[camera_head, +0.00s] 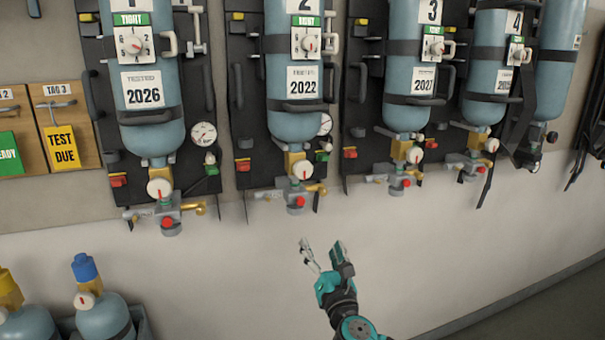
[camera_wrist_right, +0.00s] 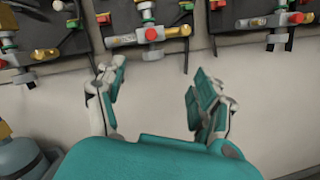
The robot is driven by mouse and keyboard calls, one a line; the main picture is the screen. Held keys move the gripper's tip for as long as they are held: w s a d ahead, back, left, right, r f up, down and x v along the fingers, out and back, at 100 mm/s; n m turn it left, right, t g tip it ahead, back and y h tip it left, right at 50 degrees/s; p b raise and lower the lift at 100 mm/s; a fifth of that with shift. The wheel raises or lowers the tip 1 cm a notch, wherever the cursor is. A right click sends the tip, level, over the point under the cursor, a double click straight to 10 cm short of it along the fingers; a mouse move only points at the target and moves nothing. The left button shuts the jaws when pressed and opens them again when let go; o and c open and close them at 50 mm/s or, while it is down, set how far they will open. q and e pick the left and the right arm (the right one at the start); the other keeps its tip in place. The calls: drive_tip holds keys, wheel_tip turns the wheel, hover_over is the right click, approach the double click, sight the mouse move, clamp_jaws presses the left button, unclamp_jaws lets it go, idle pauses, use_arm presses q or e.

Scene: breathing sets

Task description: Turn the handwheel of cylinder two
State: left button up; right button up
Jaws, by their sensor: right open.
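Cylinder two (camera_head: 292,120) is a blue-grey bottle on a dark back panel, second from the left in the head view, with a "2022" label. Its handwheel (camera_head: 302,170) is a small white round knob with a red mark, on the brass valve under the bottle. In the right wrist view, the handwheel (camera_wrist_right: 147,12) appears at the top, just left of centre. My right gripper (camera_head: 322,250) is open and empty below cylinder two's valve, apart from it. In the wrist view the fingers (camera_wrist_right: 153,90) are spread. My left gripper is not in view.
Cylinder one (camera_head: 150,110) hangs to the left, and cylinder three (camera_head: 405,110) and others to the right, each with similar valves. Spare bottles (camera_head: 103,315) stand in a crate at bottom left. The wall (camera_head: 235,260) below the panels is bare.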

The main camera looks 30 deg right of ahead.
drive_tip(key=n+t, duration=0.2)
approach(304, 174)
drive_tip(key=p+x, duration=0.5)
drive_tip(key=x, duration=0.6)
drive_tip(key=shift+w, duration=0.1)
drive_tip(key=c, duration=1.2)
